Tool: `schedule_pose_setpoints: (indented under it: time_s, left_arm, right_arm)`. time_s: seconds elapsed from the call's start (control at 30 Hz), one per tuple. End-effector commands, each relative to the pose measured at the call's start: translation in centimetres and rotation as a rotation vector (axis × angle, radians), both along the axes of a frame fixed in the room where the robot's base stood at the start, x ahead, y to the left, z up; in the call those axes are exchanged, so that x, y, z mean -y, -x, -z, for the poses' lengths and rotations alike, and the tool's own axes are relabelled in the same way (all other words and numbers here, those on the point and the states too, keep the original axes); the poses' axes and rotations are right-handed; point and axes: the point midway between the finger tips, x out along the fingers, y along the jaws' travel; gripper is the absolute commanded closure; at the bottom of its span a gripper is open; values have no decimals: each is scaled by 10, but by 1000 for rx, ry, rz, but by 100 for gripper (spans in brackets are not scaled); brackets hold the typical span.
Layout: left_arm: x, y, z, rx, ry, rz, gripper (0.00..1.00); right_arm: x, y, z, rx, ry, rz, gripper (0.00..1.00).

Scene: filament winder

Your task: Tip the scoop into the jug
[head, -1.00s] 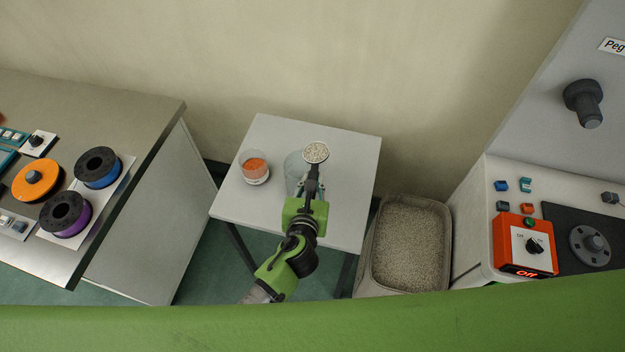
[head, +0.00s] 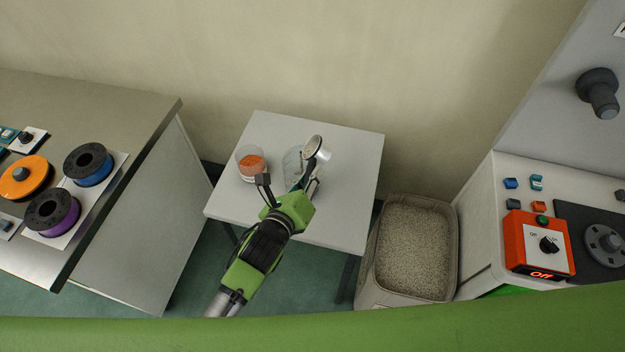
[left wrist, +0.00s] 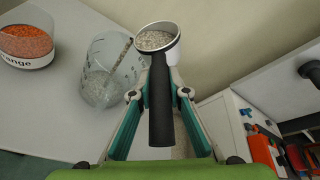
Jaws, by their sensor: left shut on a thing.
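My left gripper (head: 293,183) is shut on the dark handle of the scoop (head: 314,146), above the small table. In the left wrist view the handle lies between the fingertips (left wrist: 160,93), and the scoop's round metal cup (left wrist: 156,40) holds pale pellets. In the head view the cup is tilted. The clear jug (head: 291,160) stands on the table just left of the scoop, partly hidden by my gripper. It also shows in the left wrist view (left wrist: 104,82), beside the cup; its contents are hard to make out. My right gripper is not in view.
A clear cup of orange pellets (head: 251,164) stands on the table (head: 354,170), left of the jug. A bin of pale pellets (head: 414,250) stands on the floor to the right. A bench with spools (head: 88,165) is at left, a machine (head: 538,245) at right.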

Motion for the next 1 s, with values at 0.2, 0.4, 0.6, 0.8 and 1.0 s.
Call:
schedule_pose_setpoints:
  time_s: [0.2, 0.4, 0.6, 0.8, 1.0]
  left_arm:
    - [-3, -1, -2, -20, 118, -1, 100]
    - [-4, -1, -4, -38, 205, 1, 100]
    - [-10, -2, -9, -67, 356, 3, 100]
    - [-16, -3, -12, -110, 576, 3, 100]
    - [-21, -4, -15, -148, 765, 1, 100]
  right_arm:
    - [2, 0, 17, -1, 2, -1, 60]
    - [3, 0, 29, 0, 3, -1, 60]
    - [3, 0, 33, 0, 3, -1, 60]
    - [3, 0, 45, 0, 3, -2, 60]
    - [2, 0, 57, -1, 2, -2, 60]
